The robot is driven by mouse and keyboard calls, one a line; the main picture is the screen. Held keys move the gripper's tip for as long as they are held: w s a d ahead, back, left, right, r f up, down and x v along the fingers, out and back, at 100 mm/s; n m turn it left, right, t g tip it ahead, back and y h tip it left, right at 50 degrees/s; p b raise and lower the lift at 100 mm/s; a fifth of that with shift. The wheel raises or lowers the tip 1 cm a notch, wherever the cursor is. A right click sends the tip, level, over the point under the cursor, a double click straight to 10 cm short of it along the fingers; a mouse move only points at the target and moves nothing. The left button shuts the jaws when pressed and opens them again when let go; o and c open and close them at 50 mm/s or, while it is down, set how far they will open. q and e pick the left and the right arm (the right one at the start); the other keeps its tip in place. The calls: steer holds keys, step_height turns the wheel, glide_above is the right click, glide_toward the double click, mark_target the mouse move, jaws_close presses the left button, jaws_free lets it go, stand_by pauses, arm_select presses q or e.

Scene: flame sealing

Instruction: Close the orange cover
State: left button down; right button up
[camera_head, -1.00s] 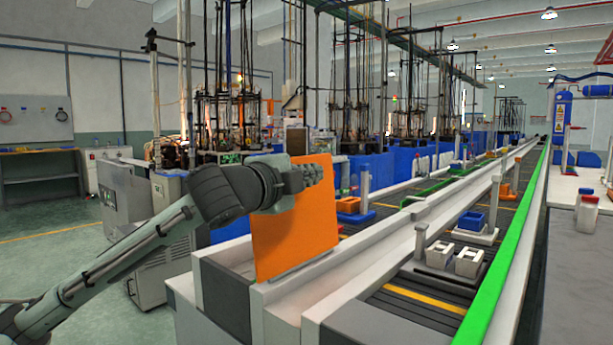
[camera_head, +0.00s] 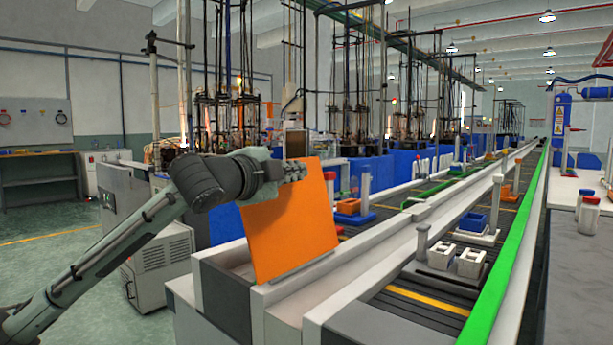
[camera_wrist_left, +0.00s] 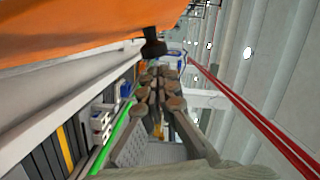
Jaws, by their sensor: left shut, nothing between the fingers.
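The orange cover (camera_head: 292,222) is a flat panel that stands open on the near end of the white conveyor frame, tilted to the left at its top. In the left wrist view the shut fingers (camera_wrist_left: 160,92) show in the middle, and the cover (camera_wrist_left: 90,25) fills the upper left. My right gripper is not in view.
The conveyor (camera_head: 412,303) runs away to the back right, with a green rail (camera_head: 503,262) along it. White blocks (camera_head: 455,259) and a blue bin (camera_head: 472,221) sit on it. A grey cabinet (camera_head: 126,198) stands at left. The floor at far left is clear.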

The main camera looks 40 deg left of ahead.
arm_select(q)
steer(key=a+n, duration=0.1)
steer(key=a, duration=0.1)
steer(key=a+n, duration=0.1)
steer(key=a, duration=0.1)
steer(key=a+f+n, duration=0.1)
steer(key=a, duration=0.1)
steer(key=shift+w+a+f+g, duration=0.1)
steer(key=shift+w+a+g, duration=0.15)
steer(key=shift+g, duration=0.15)
steer(key=w+a+f+n+h, duration=0.1)
steer(key=a+f+n+h, duration=0.2)
steer(key=a+f+n, duration=0.7)
steer(key=a+f, duration=0.3)
steer(key=f, duration=0.1)
steer(key=shift+g+b, duration=0.3)
steer(key=shift+g, duration=0.1)
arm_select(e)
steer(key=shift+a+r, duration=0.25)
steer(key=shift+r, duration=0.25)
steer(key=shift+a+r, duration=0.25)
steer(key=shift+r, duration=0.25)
arm_select(q)
steer(key=shift+f, duration=0.1)
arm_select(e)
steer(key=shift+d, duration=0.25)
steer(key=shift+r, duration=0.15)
